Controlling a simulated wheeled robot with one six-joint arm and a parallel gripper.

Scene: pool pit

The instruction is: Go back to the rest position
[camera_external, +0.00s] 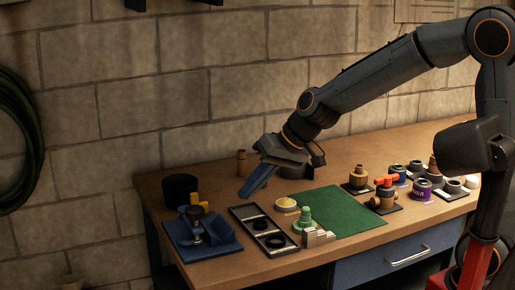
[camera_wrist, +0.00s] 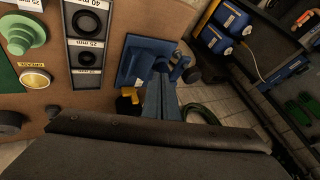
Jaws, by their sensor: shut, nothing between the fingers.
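My gripper (camera_external: 250,190) hangs in the air above the left part of the wooden workbench (camera_external: 330,168). Its blue fingers point down and to the left, closed together with nothing between them. In the wrist view the closed fingers (camera_wrist: 160,98) reach toward a blue vise-like fixture (camera_wrist: 140,62). That fixture (camera_external: 218,240) stands at the bench's left end, below and to the left of the fingers, and appears apart from them. My arm reaches across from the right with its elbow high.
A dark tray with rings (camera_external: 262,225), a green fitting (camera_external: 305,216), a yellow-topped tin (camera_external: 286,205) and a green mat (camera_external: 340,214) lie near. A black cup (camera_external: 181,190) stands at left. Valves (camera_external: 385,190) and jars crowd the right. The air above the mat is free.

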